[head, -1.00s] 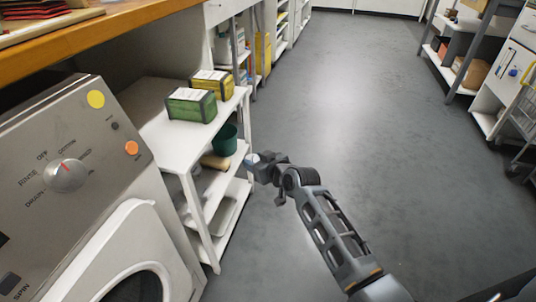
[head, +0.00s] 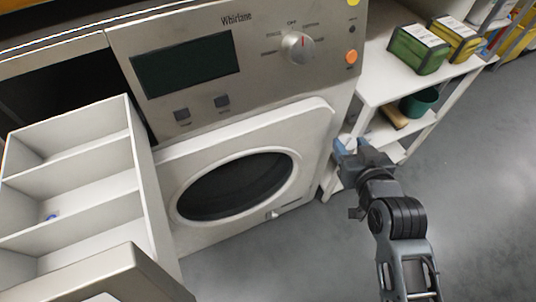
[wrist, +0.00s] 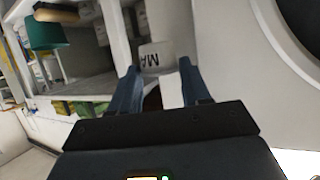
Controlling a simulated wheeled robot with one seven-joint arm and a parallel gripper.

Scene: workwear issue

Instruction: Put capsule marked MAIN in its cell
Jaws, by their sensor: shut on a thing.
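The capsule marked MAIN (wrist: 155,58) is pale, with the letters "MA" readable in the wrist view; the rest of its marking is hidden. My gripper (wrist: 157,80) is shut on it, one blue finger on each side. In the head view my gripper (head: 350,148) is in front of the washing machine's right edge, well right of the open drawer. The pale drawer (head: 147,190) at the left has several open cells split by dividers. One cell shows a small blue mark (head: 51,217) on its floor.
The washing machine (head: 317,125), with its round door shut, stands between the drawer and my gripper. At the right, a white shelf (head: 380,85) bears a green box (head: 418,52) and a yellow box (head: 455,40). Grey floor is clear at lower right.

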